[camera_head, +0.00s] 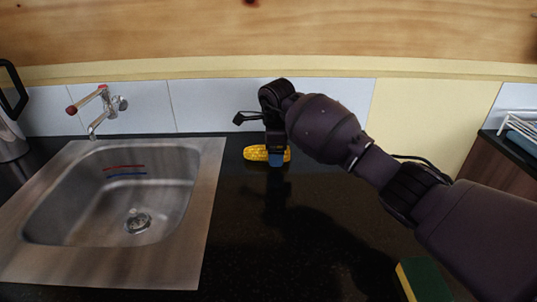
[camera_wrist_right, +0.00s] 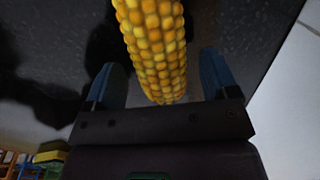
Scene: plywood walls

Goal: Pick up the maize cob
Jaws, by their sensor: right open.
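The yellow maize cob (camera_head: 255,153) lies on the dark countertop to the right of the sink. My right gripper (camera_head: 277,158) is over it, pointing down, and hides part of the cob's right half. In the right wrist view the cob (camera_wrist_right: 156,45) runs between the two blue fingers of my right gripper (camera_wrist_right: 158,80), with a gap on each side. The right gripper is open, and no contact with the cob shows. My left gripper is not in view.
A steel sink (camera_head: 212,185) with a tap (camera_head: 104,108) is at the left. A kettle (camera_head: 10,125) stands at the far left edge. A sponge (camera_head: 424,279) lies at the front right. The tiled wall (camera_head: 215,105) is close behind the cob. The counter (camera_head: 262,255) in front is clear.

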